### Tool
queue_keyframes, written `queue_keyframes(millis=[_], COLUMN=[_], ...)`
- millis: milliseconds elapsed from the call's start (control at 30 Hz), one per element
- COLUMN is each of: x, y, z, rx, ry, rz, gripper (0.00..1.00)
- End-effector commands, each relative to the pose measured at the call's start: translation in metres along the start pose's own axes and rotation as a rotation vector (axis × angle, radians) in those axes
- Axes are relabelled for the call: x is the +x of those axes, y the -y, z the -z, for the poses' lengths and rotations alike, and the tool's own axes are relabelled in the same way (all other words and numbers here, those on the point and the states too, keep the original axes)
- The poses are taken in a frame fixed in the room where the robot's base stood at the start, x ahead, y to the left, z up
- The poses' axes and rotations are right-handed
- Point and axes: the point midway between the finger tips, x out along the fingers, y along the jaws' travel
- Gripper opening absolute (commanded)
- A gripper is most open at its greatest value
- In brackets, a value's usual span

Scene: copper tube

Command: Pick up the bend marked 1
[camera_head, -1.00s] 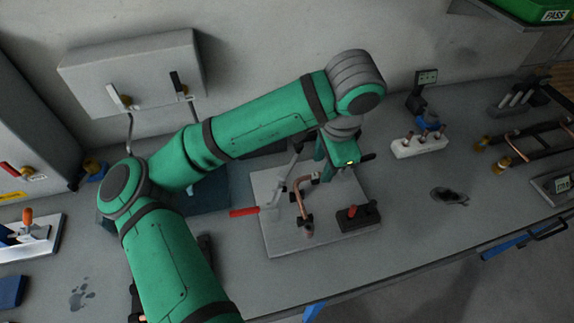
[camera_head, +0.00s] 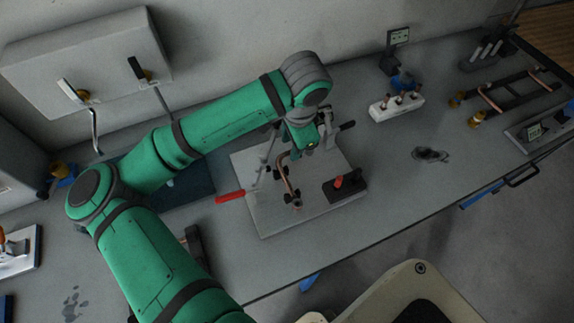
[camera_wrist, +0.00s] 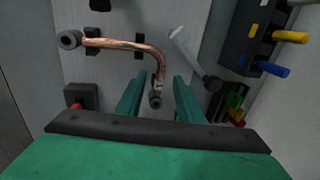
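A bent copper tube (camera_head: 285,176) sits in black holders on a pale plate (camera_head: 258,218) in the head view. In the wrist view the tube (camera_wrist: 115,43) runs from a dark ring-shaped end at left, then bends down towards my gripper. I cannot read a number 1 on it. My gripper (camera_wrist: 160,85) is open. Its two green fingers stand apart, one on each side of the tube's lower end in the picture. I cannot tell whether they touch it or how deep they reach. In the head view my wrist hides the fingertips.
A red-handled clamp (camera_head: 230,196) lies at the plate's left. A black block with a red knob (camera_head: 345,187) stands at its right. A white holder with copper pieces (camera_head: 397,106) stands further right.

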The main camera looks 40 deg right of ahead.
Motion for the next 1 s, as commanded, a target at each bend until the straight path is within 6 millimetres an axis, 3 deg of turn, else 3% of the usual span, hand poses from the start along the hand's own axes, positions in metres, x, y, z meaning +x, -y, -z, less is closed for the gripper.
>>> queue_keyframes(millis=[200, 467, 600, 1000], x=[0.022, 0.024, 0.024, 0.022], y=[0.000, 0.000, 0.000, 0.001], z=[-0.001, 0.000, 0.000, 0.000], rx=[-0.001, 0.000, -0.001, -0.001], ry=[0.000, 0.000, 0.000, 0.000], rz=[0.000, 0.000, 0.000, 0.001], gripper=[0.34, 0.34, 0.01, 0.00])
